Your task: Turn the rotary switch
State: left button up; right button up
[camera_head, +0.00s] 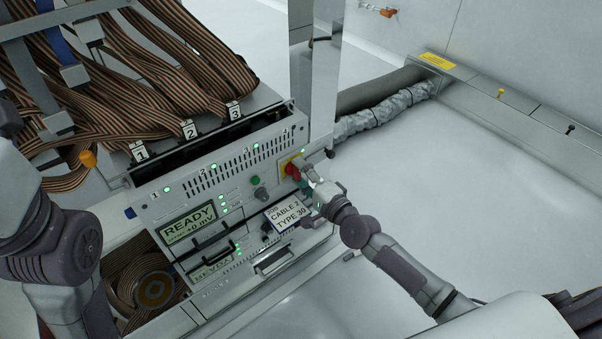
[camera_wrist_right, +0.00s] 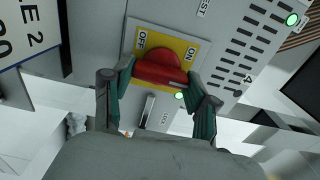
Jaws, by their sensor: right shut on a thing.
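The rotary switch (camera_wrist_right: 160,68) is a red knob on a yellow plate marked OFF and ON. It sits on the front of the grey panel, and in the head view the red knob (camera_head: 292,169) is at the panel's right part. My right gripper (camera_wrist_right: 158,88) has one finger on each side of the red handle and is shut on it. In the head view this gripper (camera_head: 304,178) partly covers the switch. I cannot tell which label the knob points to. My left arm is at the left edge; its gripper is out of view.
The grey panel (camera_head: 216,172) has green lights, a READY display (camera_head: 190,224) and a small round knob (camera_head: 261,194) left of the switch. Striped ribbon cables (camera_head: 150,70) fill the upper left. The floor at right is clear.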

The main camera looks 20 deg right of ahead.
jog(key=o, duration=1.1)
jog(key=shift+o, duration=0.3)
jog(key=v, duration=1.2)
